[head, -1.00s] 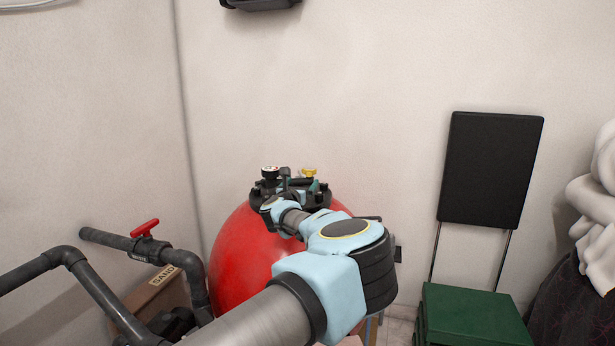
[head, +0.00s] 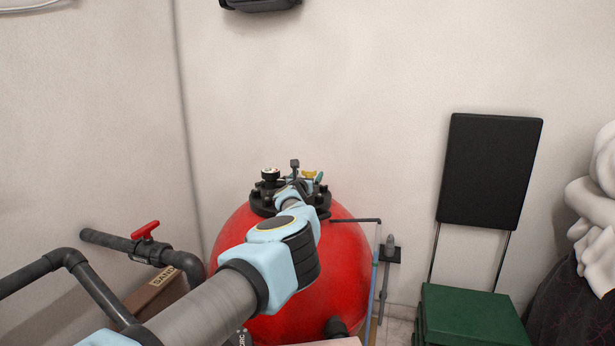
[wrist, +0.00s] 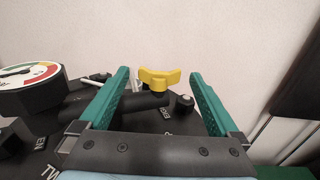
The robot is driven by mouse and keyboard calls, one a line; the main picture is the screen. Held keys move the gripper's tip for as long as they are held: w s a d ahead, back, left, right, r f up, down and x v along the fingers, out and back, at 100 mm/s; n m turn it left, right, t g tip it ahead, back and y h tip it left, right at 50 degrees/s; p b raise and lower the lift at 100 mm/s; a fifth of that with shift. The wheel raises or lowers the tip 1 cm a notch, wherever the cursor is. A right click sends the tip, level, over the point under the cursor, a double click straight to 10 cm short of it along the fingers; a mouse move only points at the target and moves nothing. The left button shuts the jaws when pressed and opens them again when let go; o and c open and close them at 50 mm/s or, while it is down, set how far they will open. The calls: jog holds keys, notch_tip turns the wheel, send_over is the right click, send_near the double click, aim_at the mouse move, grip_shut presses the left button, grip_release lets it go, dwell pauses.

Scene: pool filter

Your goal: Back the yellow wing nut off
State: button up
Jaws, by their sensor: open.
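The yellow wing nut (wrist: 160,79) stands on the black lid (wrist: 140,122) of the red tank (head: 345,270), with its two wings spread left and right in the wrist view. It also shows small in the head view (head: 309,174), partly behind my wrist. My gripper (wrist: 158,80) is open, with one green finger on each side of the nut and clear gaps to both. The fingers do not touch it. I cannot tell how far beyond the fingertips the nut lies.
A pressure gauge (wrist: 28,80) stands on the lid left of my fingers. A bolt (wrist: 185,101) sits close by the nut on the right. A grey pipe with a red valve handle (head: 145,229) is at the left. The wall rises behind the tank.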

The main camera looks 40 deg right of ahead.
jog(key=shift+d, duration=0.1)
jog(key=c, duration=1.4)
jog(key=shift+o, duration=0.2)
jog(key=shift+f, duration=0.1)
